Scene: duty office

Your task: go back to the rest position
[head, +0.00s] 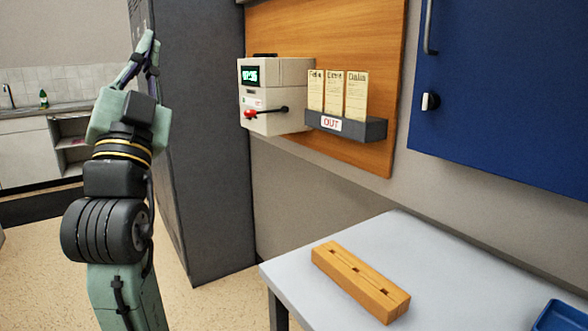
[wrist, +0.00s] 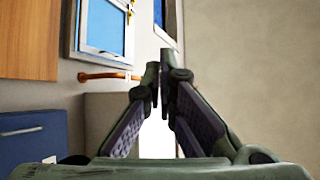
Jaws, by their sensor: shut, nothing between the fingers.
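My gripper (head: 147,52) is raised at the left of the head view, fingers pointing up, in front of the tall grey cabinet. It is shut and empty. In the wrist view my gripper (wrist: 160,76) shows its two fingers meeting at the tips, with nothing between them. It is well apart from the wall board, the time clock and the table.
A time clock (head: 275,95) with a red-knobbed lever and an OUT rack (head: 367,127) holding 3 cards hang on a wooden board (head: 330,35). A wooden block with slots (head: 360,281) lies on the table (head: 300,273). A blue cabinet (head: 510,90) is at right, a grey cabinet (head: 205,150) behind my arm.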

